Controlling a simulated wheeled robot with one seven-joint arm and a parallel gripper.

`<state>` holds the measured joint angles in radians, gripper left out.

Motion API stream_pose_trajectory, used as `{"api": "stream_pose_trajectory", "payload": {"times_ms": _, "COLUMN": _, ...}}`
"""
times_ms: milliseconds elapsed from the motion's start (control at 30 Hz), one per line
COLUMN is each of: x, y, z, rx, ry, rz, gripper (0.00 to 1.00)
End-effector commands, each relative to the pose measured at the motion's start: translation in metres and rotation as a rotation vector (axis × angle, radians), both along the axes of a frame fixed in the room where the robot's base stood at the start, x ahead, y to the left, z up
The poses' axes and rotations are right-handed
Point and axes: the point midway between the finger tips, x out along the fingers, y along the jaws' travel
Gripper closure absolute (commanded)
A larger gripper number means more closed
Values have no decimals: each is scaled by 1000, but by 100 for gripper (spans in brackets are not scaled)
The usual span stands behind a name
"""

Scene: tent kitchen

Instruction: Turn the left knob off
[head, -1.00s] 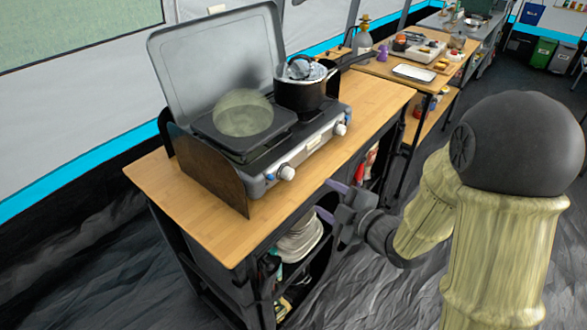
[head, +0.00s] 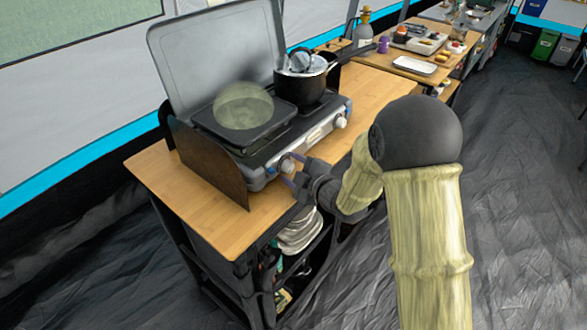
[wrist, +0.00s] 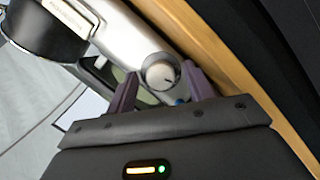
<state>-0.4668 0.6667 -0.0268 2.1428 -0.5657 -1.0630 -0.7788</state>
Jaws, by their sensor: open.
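The two-burner stove (head: 243,133) stands on the wooden counter with its lid raised. Its left knob (head: 286,165) is white and round, on the front panel. In the wrist view the knob (wrist: 161,73) shows a dark mark on its face and appears between my two purple fingertips. My gripper (head: 292,171) is open at the left knob, with the fingers on either side of it; I cannot tell whether they touch it. The right knob (head: 340,122) is farther along the panel, clear of my gripper.
A black pot (head: 302,86) with a clear lid is on the right burner. A pale green translucent round shape (head: 243,106) sits over the left burner. A dark side panel (head: 208,163) stands left of the stove. The wooden counter (head: 178,202) is bare at front left.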

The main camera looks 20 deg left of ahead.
Motion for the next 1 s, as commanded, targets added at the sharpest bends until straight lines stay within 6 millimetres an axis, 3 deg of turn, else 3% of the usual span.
{"api": "stream_pose_trajectory", "payload": {"times_ms": 167, "x": 0, "y": 0, "z": 0, "rx": 0, "ry": 0, "rz": 0, "gripper": 49}}
{"api": "stream_pose_trajectory", "payload": {"times_ms": 300, "x": -1, "y": 0, "z": 0, "rx": 0, "ry": 0, "rz": 1, "gripper": 77}}
{"api": "stream_pose_trajectory", "payload": {"times_ms": 400, "x": -1, "y": 0, "z": 0, "rx": 0, "ry": 0, "rz": 1, "gripper": 92}}
{"api": "stream_pose_trajectory", "payload": {"times_ms": 1000, "x": -1, "y": -1, "z": 3, "rx": 57, "ry": 141, "rz": 3, "gripper": 92}}
